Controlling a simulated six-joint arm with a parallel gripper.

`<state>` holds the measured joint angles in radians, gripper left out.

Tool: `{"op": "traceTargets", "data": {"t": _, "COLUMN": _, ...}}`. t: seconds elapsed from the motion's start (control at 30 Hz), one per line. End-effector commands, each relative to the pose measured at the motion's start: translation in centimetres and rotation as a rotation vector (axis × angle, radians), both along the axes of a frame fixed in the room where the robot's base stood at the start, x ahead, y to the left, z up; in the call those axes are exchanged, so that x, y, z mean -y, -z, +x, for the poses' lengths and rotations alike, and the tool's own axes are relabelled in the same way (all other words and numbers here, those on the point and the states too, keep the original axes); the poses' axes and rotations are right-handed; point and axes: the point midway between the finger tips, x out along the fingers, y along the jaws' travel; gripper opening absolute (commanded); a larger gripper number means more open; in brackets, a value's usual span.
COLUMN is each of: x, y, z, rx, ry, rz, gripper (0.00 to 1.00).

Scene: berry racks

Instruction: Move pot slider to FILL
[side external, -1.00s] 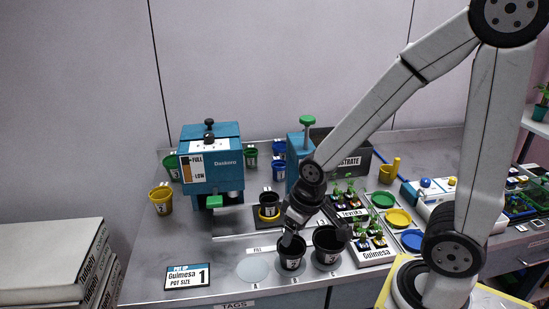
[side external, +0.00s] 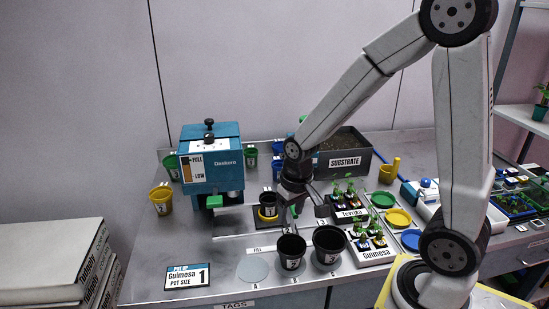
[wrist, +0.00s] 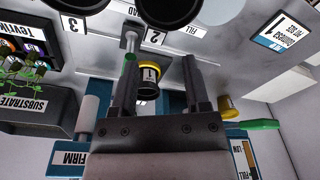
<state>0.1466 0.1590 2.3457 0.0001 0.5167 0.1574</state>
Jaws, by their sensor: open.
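A small black pot (side external: 268,198) with a yellow ring stands on a dark plate (side external: 256,223) between the blue filling machine and my gripper. In the wrist view the pot (wrist: 148,88), marked 1, shows between the fingers but farther off. My gripper (side external: 300,212) is open and low, just right of the pot, pointing down. In the wrist view my gripper (wrist: 160,62) has its fingers apart with nothing clamped. A grey bar with a green end (wrist: 130,52) lies close to the left fingertip; I cannot tell if they touch. A FILL label (side external: 257,250) is on the bench in front.
The blue filling machine (side external: 212,165) stands at left. Two larger black pots (side external: 291,252) (side external: 330,246) stand in front of my gripper. Seedling trays (side external: 371,244) and the substrate box (side external: 345,162) are at right. The bench's front left holds a size sign (side external: 188,276).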

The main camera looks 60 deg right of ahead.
Motion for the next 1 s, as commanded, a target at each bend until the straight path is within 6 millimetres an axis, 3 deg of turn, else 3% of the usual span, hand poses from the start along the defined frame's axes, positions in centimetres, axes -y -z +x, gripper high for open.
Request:
{"op": "traceTargets", "data": {"t": 0.2, "x": 4.5, "y": 0.4, "z": 2.4, "rx": -0.082, "ry": 0.234, "rz": 0.027, "gripper": 0.6}}
{"op": "traceTargets", "data": {"t": 0.33, "x": 6.0, "y": 0.5, "z": 3.0, "rx": -0.108, "ry": 0.307, "rz": 0.035, "gripper": 0.6}}
{"op": "traceTargets", "data": {"t": 0.73, "x": 6.3, "y": 1.0, "z": 3.1, "rx": -0.116, "ry": 0.327, "rz": 0.037, "gripper": 0.6}}
{"op": "traceTargets", "data": {"t": 1.0, "x": 6.3, "y": 3.2, "z": 3.0, "rx": -0.118, "ry": 0.326, "rz": 0.038, "gripper": 0.6}}
